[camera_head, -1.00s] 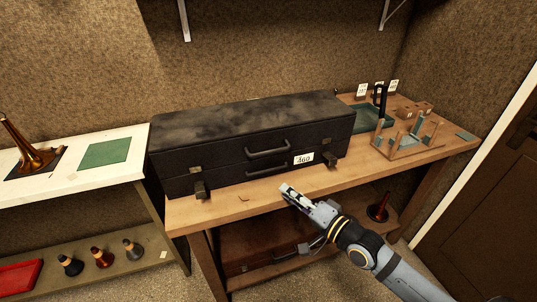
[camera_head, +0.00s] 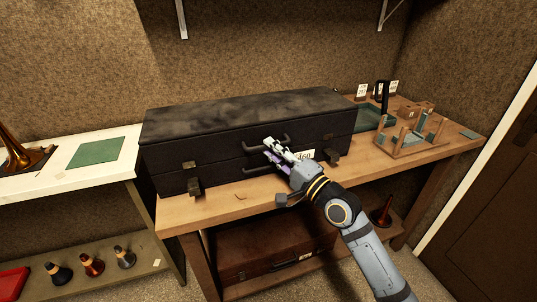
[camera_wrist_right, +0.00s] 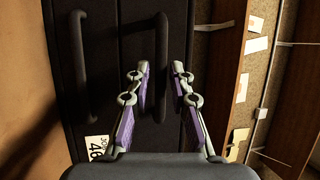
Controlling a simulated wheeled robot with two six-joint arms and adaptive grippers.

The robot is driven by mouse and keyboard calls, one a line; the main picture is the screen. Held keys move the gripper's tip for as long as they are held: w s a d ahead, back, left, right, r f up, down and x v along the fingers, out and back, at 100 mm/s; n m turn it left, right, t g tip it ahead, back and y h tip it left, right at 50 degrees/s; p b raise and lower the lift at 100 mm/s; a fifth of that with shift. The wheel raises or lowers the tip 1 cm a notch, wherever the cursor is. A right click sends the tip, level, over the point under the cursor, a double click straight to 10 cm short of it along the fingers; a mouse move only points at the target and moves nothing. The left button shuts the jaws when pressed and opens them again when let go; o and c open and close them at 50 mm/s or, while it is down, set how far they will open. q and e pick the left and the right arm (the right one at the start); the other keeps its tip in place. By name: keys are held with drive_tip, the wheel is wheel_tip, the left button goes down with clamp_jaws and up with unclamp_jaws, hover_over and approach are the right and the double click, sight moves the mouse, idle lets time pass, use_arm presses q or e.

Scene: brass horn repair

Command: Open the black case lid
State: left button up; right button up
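The black case (camera_head: 245,112) lies shut on the wooden bench, its long front facing me. Two dark handles show on its front, an upper handle (camera_head: 285,138) and a lower handle (camera_head: 255,169). In the right wrist view the upper handle (camera_wrist_right: 161,50) runs between my fingers, and the lower handle (camera_wrist_right: 80,75) is to their left. My right gripper (camera_head: 268,148) is at the case front, also seen in the wrist view (camera_wrist_right: 163,80). Its fingers are apart on either side of the upper handle, with gaps visible. A latch (camera_head: 194,186) hangs at the front left. My left gripper is not in view.
A white number tag (camera_head: 307,155) is on the case front, partly behind my gripper. A wooden rack (camera_head: 410,146) and green tray (camera_head: 368,117) stand right of the case. A white table (camera_head: 60,182) is at left. A brown case (camera_head: 265,245) lies below.

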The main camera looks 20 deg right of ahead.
drive_tip(key=shift+x, duration=0.95)
drive_tip(key=shift+c, duration=0.2)
clamp_jaws()
